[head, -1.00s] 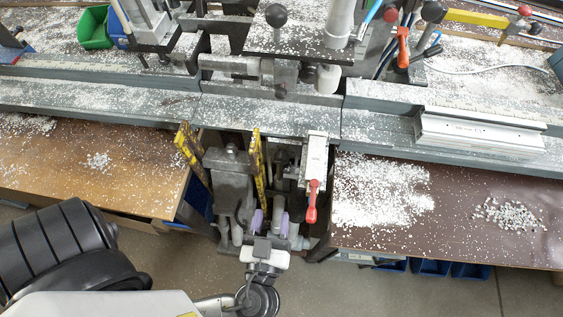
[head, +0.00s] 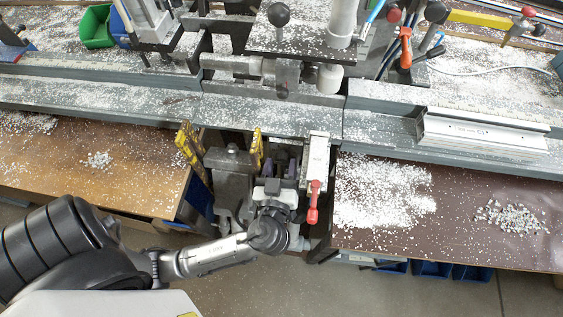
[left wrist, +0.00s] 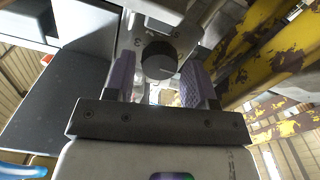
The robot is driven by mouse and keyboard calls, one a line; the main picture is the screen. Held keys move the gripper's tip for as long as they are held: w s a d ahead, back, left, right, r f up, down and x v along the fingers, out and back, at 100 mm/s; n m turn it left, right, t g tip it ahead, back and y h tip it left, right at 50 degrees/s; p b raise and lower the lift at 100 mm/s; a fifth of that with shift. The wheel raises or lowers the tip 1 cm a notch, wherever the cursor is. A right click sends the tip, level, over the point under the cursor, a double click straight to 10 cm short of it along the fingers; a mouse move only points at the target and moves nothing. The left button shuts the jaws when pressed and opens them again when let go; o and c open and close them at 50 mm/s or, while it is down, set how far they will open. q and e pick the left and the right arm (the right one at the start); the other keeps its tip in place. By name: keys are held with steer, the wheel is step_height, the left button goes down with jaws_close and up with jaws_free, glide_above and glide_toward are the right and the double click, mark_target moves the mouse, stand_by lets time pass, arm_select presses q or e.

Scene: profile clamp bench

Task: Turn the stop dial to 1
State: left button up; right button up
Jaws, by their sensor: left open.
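The stop dial (left wrist: 159,60) is a round black knob on a grey plate in the left wrist view. A digit that looks like 3 shows on the plate at its upper left; I cannot read the other marks. My left gripper (left wrist: 158,85) is open, with purple finger pads on either side of the dial and gaps between pads and knob. In the head view my left gripper (head: 279,167) is at the front of the bench's middle, left of a red-handled clamp; the dial cannot be made out there. My right gripper is not in view.
Yellow, worn brackets (head: 190,150) stand left of the gripper; yellow bars (left wrist: 265,55) show close on the right in the wrist view. The red-handled clamp (head: 314,190) is close on the right. A silver profile (head: 480,135) lies on the rail. White chips litter the bench.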

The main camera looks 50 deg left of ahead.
arm_select(q)
steer(key=shift+w+a, duration=0.25)
steer(key=shift+w, duration=0.05)
steer(key=shift+c, duration=0.3)
steer(key=c, duration=0.6)
